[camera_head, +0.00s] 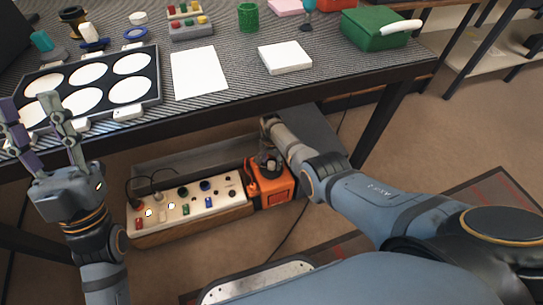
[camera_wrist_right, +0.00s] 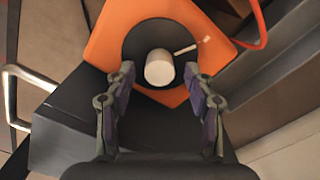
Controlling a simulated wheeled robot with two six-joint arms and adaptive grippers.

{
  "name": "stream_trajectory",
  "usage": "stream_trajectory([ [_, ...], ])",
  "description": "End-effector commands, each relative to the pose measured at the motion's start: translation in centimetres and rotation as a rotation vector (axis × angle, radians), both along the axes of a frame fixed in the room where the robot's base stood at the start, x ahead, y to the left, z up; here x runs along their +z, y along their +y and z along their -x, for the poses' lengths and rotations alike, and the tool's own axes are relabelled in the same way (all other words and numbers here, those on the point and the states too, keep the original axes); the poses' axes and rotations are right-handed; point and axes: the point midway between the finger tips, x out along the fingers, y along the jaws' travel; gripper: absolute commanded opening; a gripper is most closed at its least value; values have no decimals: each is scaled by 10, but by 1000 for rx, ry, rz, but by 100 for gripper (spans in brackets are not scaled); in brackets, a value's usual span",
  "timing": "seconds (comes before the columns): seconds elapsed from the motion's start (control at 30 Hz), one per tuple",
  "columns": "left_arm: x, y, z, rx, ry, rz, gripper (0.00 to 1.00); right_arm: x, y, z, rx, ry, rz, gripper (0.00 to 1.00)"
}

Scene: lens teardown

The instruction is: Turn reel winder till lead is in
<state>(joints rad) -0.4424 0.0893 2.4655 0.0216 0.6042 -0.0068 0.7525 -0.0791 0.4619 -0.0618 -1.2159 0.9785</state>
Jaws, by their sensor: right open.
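The reel winder is an orange unit (camera_head: 275,188) on the low shelf under the table, at the right end of a panel. In the right wrist view its orange face (camera_wrist_right: 110,42) carries a round black disc (camera_wrist_right: 137,42) with a pale knob (camera_wrist_right: 158,68) and a thin pale arm. A red-orange lead (camera_wrist_right: 264,28) curves from the upper right corner. My right gripper (camera_wrist_right: 159,72) is open, its fingers on either side of the knob; contact is not clear. In the head view it (camera_head: 267,152) partly hides the winder. My left gripper (camera_head: 29,100) is open and empty at the table's left front.
A control panel (camera_head: 170,222) with several knobs and plugs stands left of the winder. The table (camera_head: 240,98) above holds a tray of white discs (camera_head: 157,88), a white sheet (camera_head: 199,72), a white block (camera_head: 285,57) and a green box (camera_head: 372,28). A table leg stands at right.

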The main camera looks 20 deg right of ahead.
Motion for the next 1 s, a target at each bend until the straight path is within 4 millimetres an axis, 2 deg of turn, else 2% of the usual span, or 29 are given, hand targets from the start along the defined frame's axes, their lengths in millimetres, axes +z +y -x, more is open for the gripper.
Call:
stream_trajectory([
  [0.2,-1,0,0,-1,3,-2,40,22,0,1,0,-3,-1,54],
  [0.5,-2,0,-1,-1,5,-2,40,92,0,0,-1,-4,-1,54],
  [0.6,-2,0,-1,-1,5,-2,40,106,0,0,0,-2,0,54],
  [0.77,-2,0,-1,-1,5,-2,40,117,0,0,0,-1,0,54],
  [1.0,-2,0,-1,-1,5,-2,40,118,0,0,0,0,0,54],
])
